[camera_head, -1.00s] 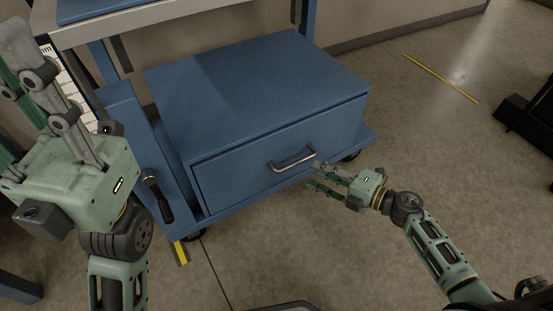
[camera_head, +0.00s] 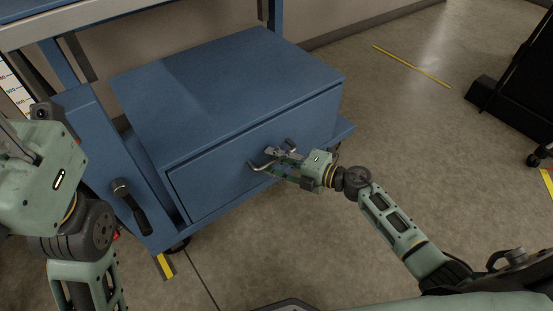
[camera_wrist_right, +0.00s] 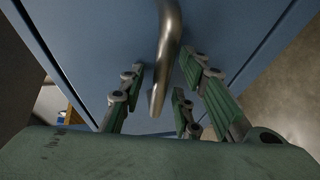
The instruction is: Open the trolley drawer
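The blue trolley drawer (camera_head: 215,181) is shut, its front flush with the blue cabinet (camera_head: 225,90). Its metal bar handle (camera_head: 256,168) is partly hidden by my right gripper (camera_head: 275,163). In the right wrist view the handle (camera_wrist_right: 168,45) runs between the spread green fingers of the right gripper (camera_wrist_right: 160,95), with gaps on both sides. The right gripper is open around the handle and not closed on it. My left gripper (camera_head: 15,140) is at the left edge of the head view, away from the drawer, with its fingertips cut off.
A black lever (camera_head: 130,203) sticks out from the trolley's left side. A dark object (camera_head: 520,90) stands on the floor at the right. The floor (camera_head: 400,130) right of the trolley is clear, with a yellow line (camera_head: 412,66).

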